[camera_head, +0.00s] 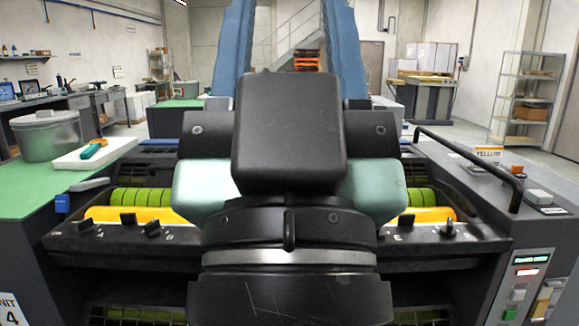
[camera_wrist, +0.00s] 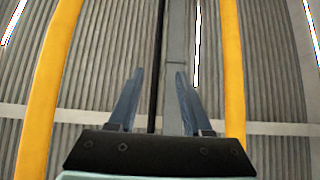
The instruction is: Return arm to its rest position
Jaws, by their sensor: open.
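My arm rises through the middle of the head view, with its dark and pale green links in front of the machine. My gripper (camera_wrist: 159,74) points up, its two blue fingers apart with nothing between them. In the wrist view the corrugated ceiling lies beyond them. In the head view the blue fingers of my gripper (camera_head: 287,12) run to the top edge, where their tips are cut off.
A printing unit with yellow rollers (camera_head: 430,215) stands close in front. A black handrail (camera_head: 475,160) is at right. At left, a metal pot (camera_head: 48,138) and a white tray (camera_head: 75,161) with a green-and-orange tool (camera_head: 94,148) stand on a green top (camera_head: 30,195).

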